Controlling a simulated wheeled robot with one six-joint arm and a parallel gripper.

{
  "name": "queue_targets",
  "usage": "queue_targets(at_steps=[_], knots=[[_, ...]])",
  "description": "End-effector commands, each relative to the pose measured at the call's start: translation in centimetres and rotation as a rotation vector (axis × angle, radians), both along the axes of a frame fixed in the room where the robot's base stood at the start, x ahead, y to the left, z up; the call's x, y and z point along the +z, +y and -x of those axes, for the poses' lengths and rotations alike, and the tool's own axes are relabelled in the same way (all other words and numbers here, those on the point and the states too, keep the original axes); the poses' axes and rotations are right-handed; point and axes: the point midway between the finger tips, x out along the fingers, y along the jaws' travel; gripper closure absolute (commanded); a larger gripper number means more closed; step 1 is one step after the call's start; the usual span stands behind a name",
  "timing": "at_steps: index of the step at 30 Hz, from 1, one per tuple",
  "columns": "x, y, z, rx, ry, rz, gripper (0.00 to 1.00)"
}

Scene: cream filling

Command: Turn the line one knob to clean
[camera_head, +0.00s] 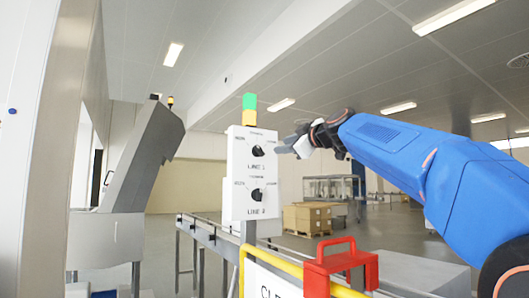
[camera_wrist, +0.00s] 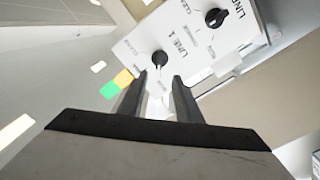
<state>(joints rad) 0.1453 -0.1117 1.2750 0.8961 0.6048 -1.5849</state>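A white control box (camera_head: 253,171) carries two black knobs. The line one knob (camera_head: 257,151) is the upper one, above the text LINE 1. The line two knob (camera_head: 256,195) is below it. I cannot read surely which label the line one knob points at. My gripper (camera_head: 287,150) is just right of the box at the height of the line one knob. In the wrist view, my gripper (camera_wrist: 160,76) has its two fingers apart and nothing between them. The line one knob (camera_wrist: 159,59) shows just beyond and between the fingertips; contact is not visible.
A green and yellow light (camera_head: 249,109) stands on top of the box. A red handled block (camera_head: 340,268) and a yellow rail (camera_head: 280,262) are in front at the lower right. A conveyor (camera_head: 215,240) runs behind. Cardboard boxes (camera_head: 307,217) sit on a pallet farther back.

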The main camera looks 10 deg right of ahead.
Motion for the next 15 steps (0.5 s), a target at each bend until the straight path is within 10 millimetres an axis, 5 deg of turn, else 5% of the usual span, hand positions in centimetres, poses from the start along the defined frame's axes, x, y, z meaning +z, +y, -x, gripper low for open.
queue_targets(at_steps=[15], knots=[[0.0,2.7,-8.4,0.0,0.0,0.001,0.69]])
